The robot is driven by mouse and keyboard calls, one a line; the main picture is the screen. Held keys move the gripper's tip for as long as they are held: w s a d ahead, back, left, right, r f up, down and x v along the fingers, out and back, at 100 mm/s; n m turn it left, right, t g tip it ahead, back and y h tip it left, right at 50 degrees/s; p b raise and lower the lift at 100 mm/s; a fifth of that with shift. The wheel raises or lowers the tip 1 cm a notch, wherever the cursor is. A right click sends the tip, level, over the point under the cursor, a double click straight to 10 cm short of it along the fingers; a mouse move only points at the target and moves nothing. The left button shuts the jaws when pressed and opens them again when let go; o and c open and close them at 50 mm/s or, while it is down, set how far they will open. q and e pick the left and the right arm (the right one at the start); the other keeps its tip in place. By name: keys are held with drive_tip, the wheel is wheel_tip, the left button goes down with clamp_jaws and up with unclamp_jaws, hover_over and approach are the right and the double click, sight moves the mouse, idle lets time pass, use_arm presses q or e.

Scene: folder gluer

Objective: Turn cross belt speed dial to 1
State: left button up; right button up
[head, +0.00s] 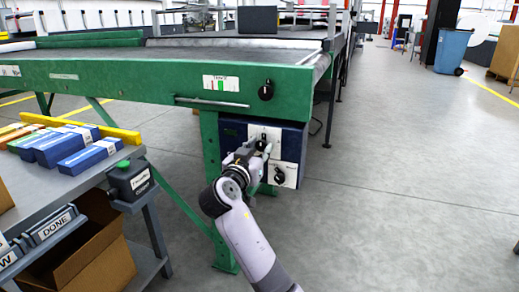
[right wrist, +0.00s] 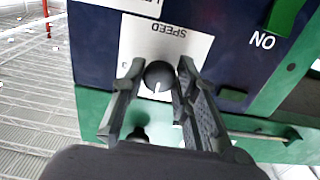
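The speed dial (right wrist: 159,77) is a round black knob with a white pointer mark on a white plate. The word SPEED appears upside down beside it in the right wrist view, and the pointer there is toward the bottom of the picture. In the head view the plate is on the dark blue control box (head: 232,130) under the green machine frame. My right gripper (right wrist: 160,68) has one finger on each side of the dial, very close to it. I cannot tell if the fingers press on it. My left gripper is not in view.
A second knob (head: 279,176) is on the lower white panel, and another black knob (head: 266,90) is on the green beam (head: 150,85) above. A grey table (head: 75,190) with blue boxes (head: 88,156) stands left.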

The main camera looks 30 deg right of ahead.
clamp_jaws()
